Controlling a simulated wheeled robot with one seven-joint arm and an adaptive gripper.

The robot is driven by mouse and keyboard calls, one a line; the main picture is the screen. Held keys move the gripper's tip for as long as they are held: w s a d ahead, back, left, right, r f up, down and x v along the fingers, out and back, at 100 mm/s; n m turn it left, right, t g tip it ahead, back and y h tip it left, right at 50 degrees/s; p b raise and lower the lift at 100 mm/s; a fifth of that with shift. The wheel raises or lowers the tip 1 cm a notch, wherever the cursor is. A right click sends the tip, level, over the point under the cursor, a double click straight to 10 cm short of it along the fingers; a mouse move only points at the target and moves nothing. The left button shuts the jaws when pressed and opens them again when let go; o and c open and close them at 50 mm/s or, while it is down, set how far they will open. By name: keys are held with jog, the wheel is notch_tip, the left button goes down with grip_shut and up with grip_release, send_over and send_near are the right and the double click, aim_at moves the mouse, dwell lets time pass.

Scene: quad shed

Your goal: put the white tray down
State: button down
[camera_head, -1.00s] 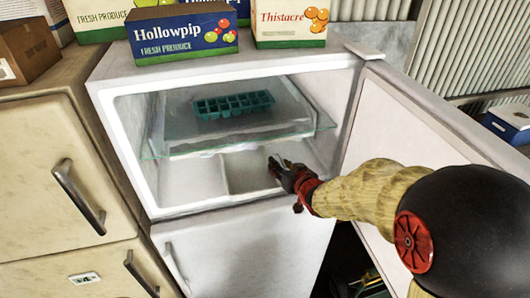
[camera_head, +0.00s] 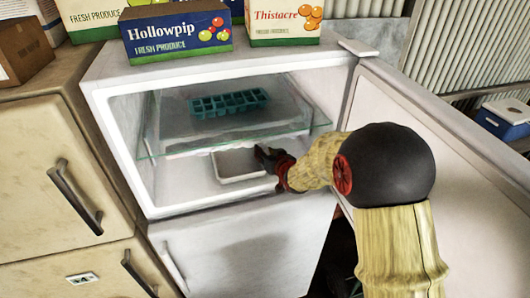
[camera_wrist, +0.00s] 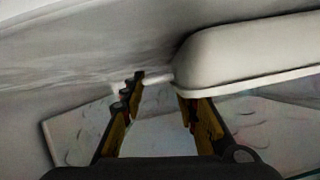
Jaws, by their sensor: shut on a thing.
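The white tray (camera_head: 243,179) is a shallow rectangular tray inside the open white freezer compartment, below the glass shelf. It looks roughly level, on or just above the compartment floor; I cannot tell if it touches. My gripper (camera_head: 263,155) reaches in from the right and is shut on the tray's right side. In the wrist view the tray's rounded pale wall (camera_wrist: 245,55) is close at the upper right, beside the fingers (camera_wrist: 163,95). The exact grip on the rim is partly hidden.
A glass shelf (camera_head: 160,148) with a teal ice cube tray (camera_head: 228,103) is close above. The freezer door (camera_head: 400,120) stands open at the right. Produce boxes (camera_head: 178,32) stand on top. Free floor lies left of the tray.

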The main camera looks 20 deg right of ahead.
jog(key=shift+r, duration=0.1)
jog(key=c, duration=1.3)
grip_release()
jog(key=shift+f, duration=0.2)
jog(key=shift+c, duration=0.2)
